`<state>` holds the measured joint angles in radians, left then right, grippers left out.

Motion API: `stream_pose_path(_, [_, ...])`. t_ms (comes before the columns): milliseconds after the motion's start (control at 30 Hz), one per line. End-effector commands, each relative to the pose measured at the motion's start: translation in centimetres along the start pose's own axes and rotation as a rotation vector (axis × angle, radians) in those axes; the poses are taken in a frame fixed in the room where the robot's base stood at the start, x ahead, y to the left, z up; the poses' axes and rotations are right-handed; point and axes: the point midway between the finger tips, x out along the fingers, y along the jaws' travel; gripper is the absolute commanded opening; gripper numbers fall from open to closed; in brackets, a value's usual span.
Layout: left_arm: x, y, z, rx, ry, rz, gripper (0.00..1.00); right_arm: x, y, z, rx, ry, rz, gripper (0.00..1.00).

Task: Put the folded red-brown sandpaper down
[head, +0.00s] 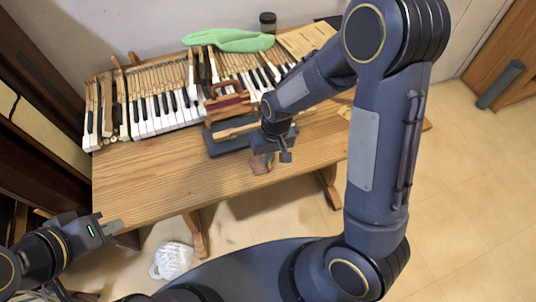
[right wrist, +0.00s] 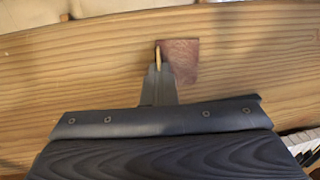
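The folded red-brown sandpaper (head: 262,163) is at the tip of my right gripper (head: 268,154), over the front part of the wooden table in the head view. In the right wrist view the sandpaper (right wrist: 182,61) sticks out to the right of the narrow fingertips (right wrist: 158,68), which are shut on its edge; a thin tan strip shows between them. Whether the sandpaper touches the table or hangs just above it I cannot tell. My left gripper (head: 112,226) is off the table's front left corner with nothing visible in it; its finger gap is not clear.
The wooden table (head: 150,178) has bare room at its front left. Piano keys (head: 160,113) line its back, with a red-brown wooden tool (head: 228,102) on them. A green cloth (head: 228,40) and dark jar (head: 267,22) stand behind. A white bag (head: 172,260) lies on the floor.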

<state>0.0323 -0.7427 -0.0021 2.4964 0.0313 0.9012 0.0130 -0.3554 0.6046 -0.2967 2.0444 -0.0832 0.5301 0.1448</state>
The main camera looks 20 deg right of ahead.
Motion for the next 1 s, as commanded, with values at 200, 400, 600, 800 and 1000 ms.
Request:
stream_pose_path(200, [0.3, -0.1, 0.1, 0.0, 0.0, 0.0, 0.0, 0.4, 0.1, 0.0, 0.0, -0.001, 0.0, 0.0])
stream_pose_path(400, [0.3, -0.1, 0.1, 0.0, 0.0, 0.0, 0.0, 0.3, 0.1, 0.0, 0.0, -0.001, 0.0, 0.18])
stream_pose_path(600, [0.2, -0.1, 0.1, 0.0, 0.0, 0.0, 0.0, 0.3, 0.1, 0.0, 0.0, -0.001, 0.001, 0.21])
stream_pose_path(800, [-0.1, 0.1, -0.1, 0.0, 0.0, 0.0, 0.0, -0.5, 0.0, 0.0, 0.0, 0.001, 0.0, 0.21])
stream_pose_path(1000, [-0.2, 0.1, -0.1, 0.0, 0.0, 0.0, 0.0, -4.0, -0.1, -0.1, 0.001, 0.006, -0.002, 0.21])
